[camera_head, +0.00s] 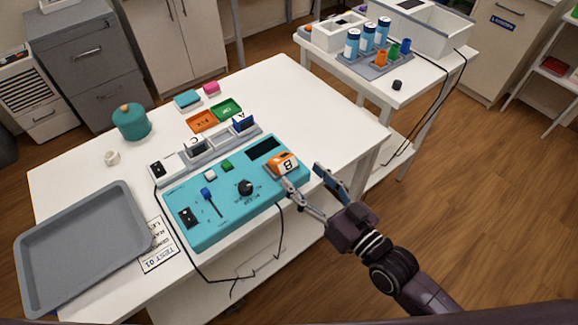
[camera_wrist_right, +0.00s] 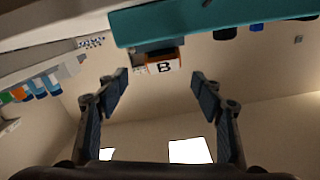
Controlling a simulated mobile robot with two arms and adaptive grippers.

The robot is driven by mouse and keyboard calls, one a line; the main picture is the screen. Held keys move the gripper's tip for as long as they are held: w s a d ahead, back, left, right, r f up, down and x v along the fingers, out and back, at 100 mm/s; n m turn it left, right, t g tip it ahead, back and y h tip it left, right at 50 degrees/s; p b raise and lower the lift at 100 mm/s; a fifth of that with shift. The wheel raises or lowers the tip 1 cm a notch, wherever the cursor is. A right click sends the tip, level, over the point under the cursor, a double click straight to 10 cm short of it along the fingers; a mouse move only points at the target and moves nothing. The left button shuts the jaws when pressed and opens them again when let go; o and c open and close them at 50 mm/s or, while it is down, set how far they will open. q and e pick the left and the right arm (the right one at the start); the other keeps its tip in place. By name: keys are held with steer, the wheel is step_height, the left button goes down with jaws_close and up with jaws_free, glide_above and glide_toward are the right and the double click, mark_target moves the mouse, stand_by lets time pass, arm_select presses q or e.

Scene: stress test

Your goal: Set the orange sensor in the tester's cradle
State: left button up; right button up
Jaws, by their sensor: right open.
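The orange sensor (camera_head: 284,161), marked B, sits at the right end of the teal tester (camera_head: 215,230), at the place of its cradle. It also shows in the right wrist view (camera_wrist_right: 164,67), against a dark piece at the tester's edge. The cradle itself is mostly hidden by the sensor. My right gripper (camera_head: 301,174) is open at the tester's right end, one finger close to the sensor in the head view. In the right wrist view the sensor lies ahead, between the spread fingers; contact is not clear. My left gripper is not in view.
A grey rack (camera_head: 212,152) behind the tester holds a blue block marked A (camera_head: 243,122). A grey tray (camera_head: 80,250) lies at left, a teal pot (camera_head: 131,121) behind. A side table (camera_head: 410,85) carries bottles and bins. The white table's right back is clear.

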mark_target(288, 165)
steer(key=m, duration=0.6)
steer(key=shift+d+f+m, duration=0.3)
steer(key=m, duration=0.3)
steer(key=shift+f+h+b, duration=0.1)
steer(key=shift+h+b, duration=0.2)
steer(key=shift+b, duration=0.05)
steer(key=w+a+m, duration=0.1)
steer(key=m, duration=0.6)
steer(key=w+a+m+p, duration=0.1)
steer(key=a+m, duration=0.1)
steer(key=m, duration=0.6)
steer(key=w+a+m, duration=0.1)
steer(key=w+m, duration=0.1)
steer(key=m, duration=0.6)
steer(key=shift+a+r+y, duration=0.2)
steer(key=shift+r+y, duration=0.2)
steer(key=shift+w+a+f, duration=0.1)
steer(key=shift+w+a, duration=0.2)
steer(key=shift+w, duration=0.15)
steer(key=c, duration=1.4)
